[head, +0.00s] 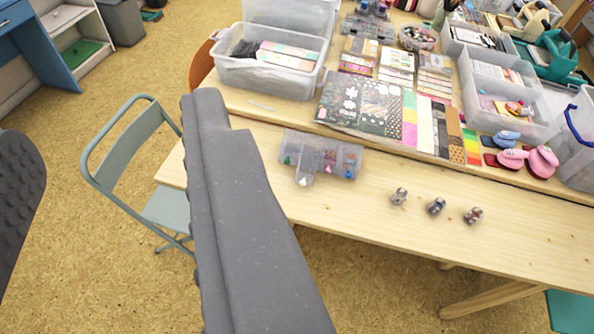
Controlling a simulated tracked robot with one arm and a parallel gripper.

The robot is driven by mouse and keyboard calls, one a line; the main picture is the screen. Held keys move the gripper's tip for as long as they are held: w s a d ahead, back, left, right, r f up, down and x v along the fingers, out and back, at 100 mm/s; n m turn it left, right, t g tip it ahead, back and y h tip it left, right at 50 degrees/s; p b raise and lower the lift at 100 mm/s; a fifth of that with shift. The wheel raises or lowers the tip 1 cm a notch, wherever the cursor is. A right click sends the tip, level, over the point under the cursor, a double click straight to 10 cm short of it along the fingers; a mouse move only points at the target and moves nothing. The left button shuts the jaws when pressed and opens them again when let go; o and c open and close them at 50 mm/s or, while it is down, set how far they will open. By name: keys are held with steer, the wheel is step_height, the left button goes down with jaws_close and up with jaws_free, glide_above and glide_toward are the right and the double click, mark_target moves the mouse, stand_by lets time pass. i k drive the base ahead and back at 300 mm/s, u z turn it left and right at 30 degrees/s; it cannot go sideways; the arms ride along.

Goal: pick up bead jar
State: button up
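Three small jars with silvery lids stand in a row on the bare front part of the wooden table. They look like bead jars: a pale one (399,197) on the left, a bluish one (437,206) in the middle and a reddish one (473,216) on the right. Their contents are too small to make out. My gripper (110,125) is open, its two grey fingers wide apart at the left, with nothing held between them. The jars are to the right of the right-hand finger and apart from it.
A clear compartment box (338,160) with colourful pieces lies left of the jars. Patterned sheets (360,105), clear bins (270,75) and pink stampers (541,162) fill the table's back. A folding chair (120,150) stands at left. Table around the jars is clear.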

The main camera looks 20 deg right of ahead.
mark_target(473, 217)
steer(key=z, duration=1.7)
